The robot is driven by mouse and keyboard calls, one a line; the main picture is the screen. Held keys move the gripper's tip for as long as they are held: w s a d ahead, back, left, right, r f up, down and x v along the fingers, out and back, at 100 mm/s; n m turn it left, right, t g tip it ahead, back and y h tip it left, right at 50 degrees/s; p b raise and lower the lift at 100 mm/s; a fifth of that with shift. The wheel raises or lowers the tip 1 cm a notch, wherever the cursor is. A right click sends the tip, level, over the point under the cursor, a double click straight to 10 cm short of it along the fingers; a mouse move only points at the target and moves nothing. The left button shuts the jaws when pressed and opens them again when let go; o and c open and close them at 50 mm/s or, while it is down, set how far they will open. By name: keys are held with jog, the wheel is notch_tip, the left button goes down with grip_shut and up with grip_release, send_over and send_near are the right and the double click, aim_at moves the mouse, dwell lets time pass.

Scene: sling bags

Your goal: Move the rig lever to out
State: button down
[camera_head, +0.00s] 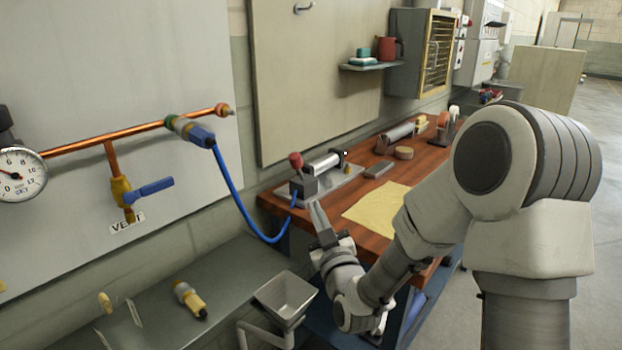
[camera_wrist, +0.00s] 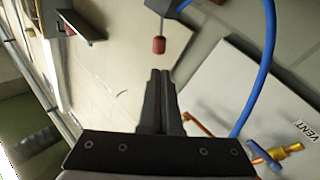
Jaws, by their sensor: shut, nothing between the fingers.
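The rig (camera_head: 322,178) is a grey block with a silver cylinder on a plate at the left end of the wooden bench. Its lever has a red knob (camera_head: 296,160) standing up from the block. In the wrist view the red knob (camera_wrist: 158,45) hangs on a thin stem beyond my fingertips, apart from them in the picture. My gripper (camera_head: 316,208) is shut and empty, its fingers pointing up in front of the rig block. The closed fingers also show in the wrist view (camera_wrist: 161,75). Any out marking is too small to read.
A blue hose (camera_head: 232,185) loops from the pipe coupling (camera_head: 190,131) to the rig, close to my gripper. A yellow cloth (camera_head: 375,208) lies on the bench (camera_head: 285,203). A metal bin (camera_head: 285,295) and a grey shelf (camera_head: 215,285) are at lower left.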

aim_at(298, 164)
jog(key=shift+d, duration=0.1)
dwell(0.3)
jog(key=x, duration=1.4)
jog(key=shift+b, duration=0.4)
